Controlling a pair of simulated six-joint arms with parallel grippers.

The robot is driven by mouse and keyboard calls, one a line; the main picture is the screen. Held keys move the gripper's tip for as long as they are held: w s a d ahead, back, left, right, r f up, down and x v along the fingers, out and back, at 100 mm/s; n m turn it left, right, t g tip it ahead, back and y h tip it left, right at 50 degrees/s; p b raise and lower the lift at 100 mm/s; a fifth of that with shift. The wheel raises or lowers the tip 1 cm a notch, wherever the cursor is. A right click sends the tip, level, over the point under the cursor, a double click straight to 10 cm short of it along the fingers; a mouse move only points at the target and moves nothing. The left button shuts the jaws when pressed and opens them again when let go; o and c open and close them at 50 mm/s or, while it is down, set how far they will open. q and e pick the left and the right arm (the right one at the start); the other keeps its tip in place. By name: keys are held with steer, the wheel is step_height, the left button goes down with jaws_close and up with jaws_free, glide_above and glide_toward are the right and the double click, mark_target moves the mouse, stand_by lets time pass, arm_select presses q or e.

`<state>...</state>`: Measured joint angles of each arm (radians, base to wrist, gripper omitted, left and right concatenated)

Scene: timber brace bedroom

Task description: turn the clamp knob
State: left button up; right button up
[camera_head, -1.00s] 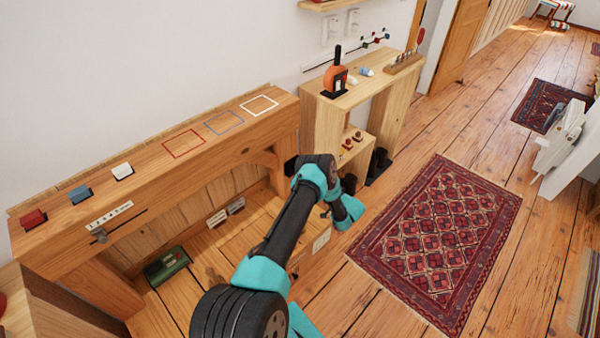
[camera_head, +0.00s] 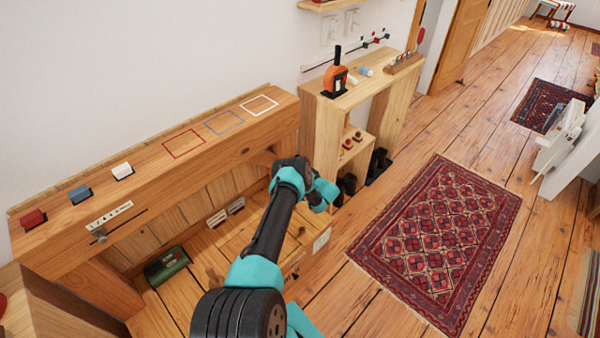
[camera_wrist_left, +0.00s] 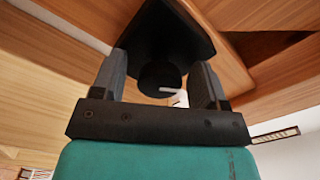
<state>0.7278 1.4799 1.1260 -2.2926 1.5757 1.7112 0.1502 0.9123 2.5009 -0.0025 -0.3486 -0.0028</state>
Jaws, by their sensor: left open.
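In the left wrist view a round black knob (camera_wrist_left: 158,80) sits under a dark block (camera_wrist_left: 165,35) fixed against the timber. A small white mark or pointer (camera_wrist_left: 178,97) shows beside the knob. My left gripper (camera_wrist_left: 161,68) is open, with one finger on each side of the knob and gaps visible between them. How deep the knob sits between the fingers is hard to judge. My right gripper is in neither view.
The wooden bench (camera_head: 150,165) has red (camera_head: 34,219), blue (camera_head: 80,194) and white (camera_head: 122,171) blocks on top. A shelf unit (camera_head: 325,120) stands close beyond my arm. The patterned rug (camera_head: 440,240) is clear.

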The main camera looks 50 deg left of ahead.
arm_select(q)
steer(key=shift+c, duration=0.5)
steer(key=c, duration=0.8)
steer(key=shift+m, duration=0.4)
steer(key=m, duration=0.8)
steer(key=shift+r, duration=0.1)
steer(key=m, duration=0.4)
steer(key=shift+m, duration=0.3)
steer(key=m, duration=0.4)
steer(key=shift+w, duration=0.1)
steer(key=shift+m, duration=0.3)
